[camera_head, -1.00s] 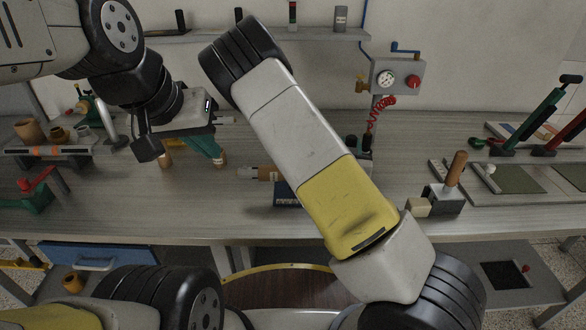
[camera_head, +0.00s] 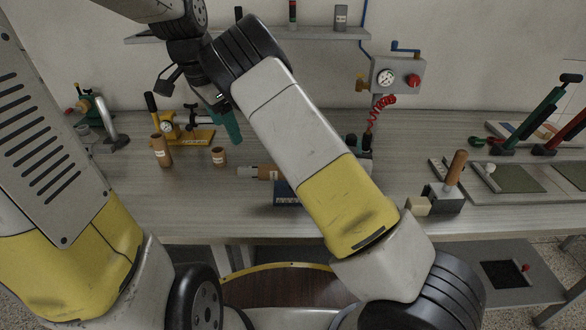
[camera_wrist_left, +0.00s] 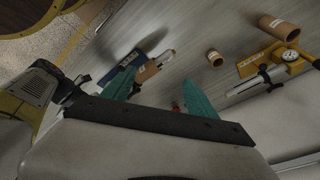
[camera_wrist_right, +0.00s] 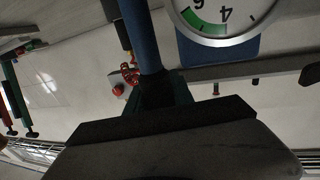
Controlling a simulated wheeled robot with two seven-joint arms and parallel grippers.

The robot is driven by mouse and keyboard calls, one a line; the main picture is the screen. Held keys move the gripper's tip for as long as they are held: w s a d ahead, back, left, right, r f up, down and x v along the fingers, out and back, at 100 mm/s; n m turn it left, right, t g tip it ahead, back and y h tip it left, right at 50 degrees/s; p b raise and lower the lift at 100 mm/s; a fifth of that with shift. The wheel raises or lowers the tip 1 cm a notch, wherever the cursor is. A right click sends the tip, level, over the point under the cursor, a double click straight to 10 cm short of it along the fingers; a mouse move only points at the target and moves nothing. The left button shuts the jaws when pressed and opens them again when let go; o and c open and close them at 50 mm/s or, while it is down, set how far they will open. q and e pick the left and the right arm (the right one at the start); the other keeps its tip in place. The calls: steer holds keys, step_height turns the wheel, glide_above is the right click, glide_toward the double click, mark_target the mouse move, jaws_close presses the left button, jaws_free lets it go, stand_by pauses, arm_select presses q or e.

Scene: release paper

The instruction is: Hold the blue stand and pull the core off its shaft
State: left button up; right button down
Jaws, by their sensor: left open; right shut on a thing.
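The blue stand (camera_head: 286,194) sits on the table in the head view, partly hidden behind my right arm. A brown core (camera_head: 266,173) lies sideways on its shaft, with the pale shaft tip (camera_head: 246,172) showing at the left. In the left wrist view, the stand (camera_wrist_left: 127,64), core (camera_wrist_left: 148,71) and shaft tip (camera_wrist_left: 167,55) appear beyond the fingers. My left gripper (camera_wrist_left: 157,91) is open and empty, above and apart from the core. My right gripper (camera_wrist_right: 155,92) is shut on a blue bar of the stand; my arm hides this grip in the head view.
A brown tube (camera_head: 161,151), a shorter tube (camera_head: 219,157) and a yellow gauge device (camera_head: 190,134) stand left of the stand. A block with a wooden handle (camera_head: 445,195) is at right. A wall gauge box (camera_head: 398,77) is behind. My right arm crosses the middle.

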mark_target(249, 167)
arm_select(q)
steer(key=w+d+f+m+g, duration=0.3)
steer(key=w+d+f+m, duration=0.4)
steer(key=w+d+m, duration=0.1)
steer(key=f, duration=0.3)
steer(key=d+f, duration=0.1)
steer(key=f, duration=0.7)
steer(key=shift+w+d+f, duration=0.1)
steer(key=shift+w+d, duration=0.1)
steer(key=shift+d, duration=0.1)
steer(key=shift+c, duration=0.5)
jaws_close()
steer(key=shift+a, duration=3.55)
